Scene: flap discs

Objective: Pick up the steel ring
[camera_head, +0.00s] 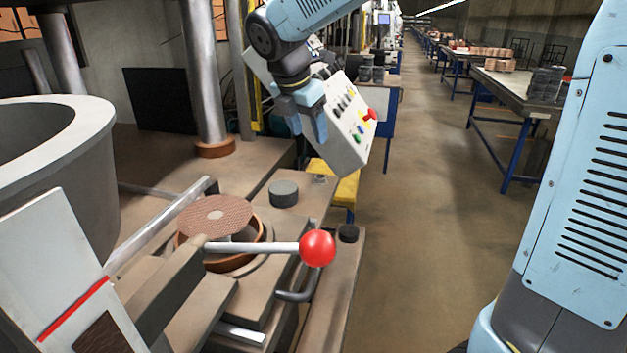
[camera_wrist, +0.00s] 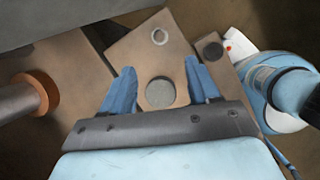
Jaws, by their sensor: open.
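The steel ring is a small pale ring (camera_wrist: 159,37) lying flat on a brown plate (camera_wrist: 130,48) in the wrist view. In the head view a small ring (camera_head: 320,178) shows near the plate's far right corner, partly unclear at this size. My gripper (camera_head: 309,134) is above the plate, pointing down, with its blue fingers apart. In the wrist view my gripper (camera_wrist: 161,64) is open and empty, and the ring appears beyond the fingertips. A round grey puck (camera_wrist: 160,92) appears between the fingers, on the plate below; it also shows in the head view (camera_head: 284,194).
A control box (camera_head: 350,125) with buttons stands close behind my gripper. A lever with a red ball (camera_head: 318,248) and a brown mesh disc (camera_head: 215,216) are in front. A steel column (camera_head: 203,75) rises at left. A dark knob (camera_head: 348,233) sits right of the plate.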

